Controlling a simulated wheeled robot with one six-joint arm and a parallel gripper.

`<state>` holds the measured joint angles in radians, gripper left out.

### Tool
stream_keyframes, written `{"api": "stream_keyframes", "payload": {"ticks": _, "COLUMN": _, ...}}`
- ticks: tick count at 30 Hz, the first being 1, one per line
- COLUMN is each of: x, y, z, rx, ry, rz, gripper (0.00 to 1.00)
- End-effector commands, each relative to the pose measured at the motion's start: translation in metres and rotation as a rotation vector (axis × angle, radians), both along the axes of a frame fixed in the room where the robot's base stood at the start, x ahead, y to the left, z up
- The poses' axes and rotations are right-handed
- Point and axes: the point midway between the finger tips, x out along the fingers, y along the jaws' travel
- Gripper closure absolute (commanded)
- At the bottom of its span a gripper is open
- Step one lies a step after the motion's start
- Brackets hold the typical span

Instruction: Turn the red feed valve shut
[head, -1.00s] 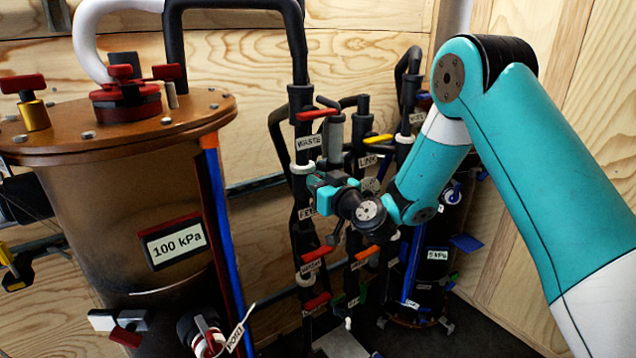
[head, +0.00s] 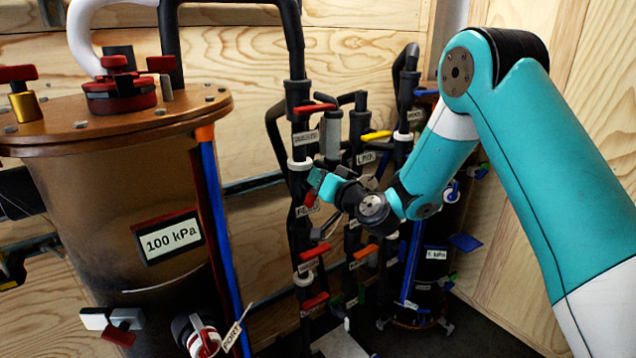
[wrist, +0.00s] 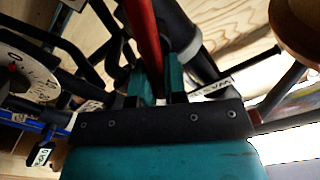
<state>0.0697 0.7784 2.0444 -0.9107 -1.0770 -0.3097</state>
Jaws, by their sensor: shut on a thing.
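The red feed valve handle (wrist: 148,35) runs between my gripper's two teal fingers in the wrist view. My gripper (wrist: 157,82) is shut on this handle. In the head view my gripper (head: 316,182) is at the middle of the left black pipe, just above a tag (head: 305,211) that seems to read FEED. Only a little red shows beside the fingers there, so most of the handle and the valve body are hidden. I cannot tell the handle's exact angle to the pipe.
Another red handle (head: 314,108) is above on the same pipe, with more red handles (head: 314,300) below. A yellow handle (head: 376,135) and an orange handle (head: 366,251) are close on the right. A large brown tank (head: 110,190) stands left. A dial gauge (wrist: 25,78) shows in the wrist view.

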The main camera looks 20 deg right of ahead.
Motion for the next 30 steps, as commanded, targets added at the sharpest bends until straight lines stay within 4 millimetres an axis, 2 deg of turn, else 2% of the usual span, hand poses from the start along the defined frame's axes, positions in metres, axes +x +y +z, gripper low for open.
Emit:
{"api": "stream_keyframes", "payload": {"ticks": 21, "x": 0.003, "y": -0.011, "z": -0.014, "rx": 0.644, "ry": 0.211, "rz": -0.001, "gripper": 1.00}}
{"api": "stream_keyframes", "payload": {"ticks": 30, "x": 0.004, "y": -0.012, "z": -0.019, "rx": 0.857, "ry": 0.279, "rz": -0.001, "gripper": 1.00}}
